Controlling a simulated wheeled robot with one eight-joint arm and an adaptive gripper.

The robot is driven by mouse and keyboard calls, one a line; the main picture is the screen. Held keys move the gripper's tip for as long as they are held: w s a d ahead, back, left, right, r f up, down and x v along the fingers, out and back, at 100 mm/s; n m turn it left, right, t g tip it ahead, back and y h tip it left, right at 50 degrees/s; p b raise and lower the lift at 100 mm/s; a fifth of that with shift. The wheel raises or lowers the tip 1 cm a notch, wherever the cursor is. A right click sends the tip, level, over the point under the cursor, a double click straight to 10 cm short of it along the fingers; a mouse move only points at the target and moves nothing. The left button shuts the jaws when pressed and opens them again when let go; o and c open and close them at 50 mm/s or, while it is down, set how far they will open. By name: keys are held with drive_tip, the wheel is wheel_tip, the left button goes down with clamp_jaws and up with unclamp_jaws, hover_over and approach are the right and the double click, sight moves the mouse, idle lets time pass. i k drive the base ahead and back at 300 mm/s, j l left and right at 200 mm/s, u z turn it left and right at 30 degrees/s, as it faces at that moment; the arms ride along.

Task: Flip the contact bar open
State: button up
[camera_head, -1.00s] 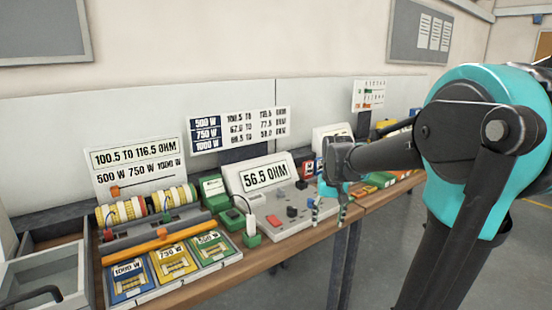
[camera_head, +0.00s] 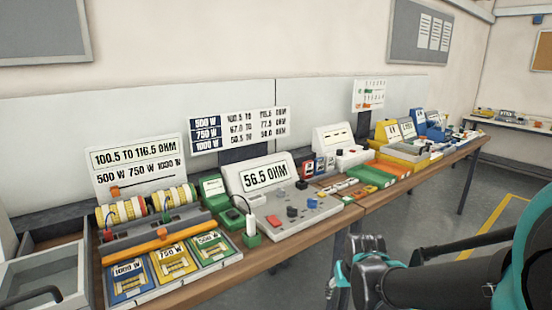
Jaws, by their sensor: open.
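A long orange bar (camera_head: 150,245) lies across the back of the three coloured slots at the front left of the bench. It may be the contact bar, but the view does not make this certain. It looks lowered, lying flat. The slots are a blue 1000 W (camera_head: 129,280), a yellow 750 W (camera_head: 174,262) and a green 500 W (camera_head: 210,245). My gripper (camera_head: 350,278) is at the lower middle, in front of the bench edge and well to the right of the bar. It is open and empty; its fingertips are partly hidden.
A meter reading 56.5 OHM (camera_head: 266,176) stands mid-bench, with a grey control panel (camera_head: 290,218) before it. Wire-wound rolls (camera_head: 140,207) stand behind the bar. Floor is free right of the bench.

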sight(164, 240)
drive_tip(key=u, duration=1.3)
drive_tip(key=k+j, duration=0.35)
drive_tip(key=i+l, duration=0.35)
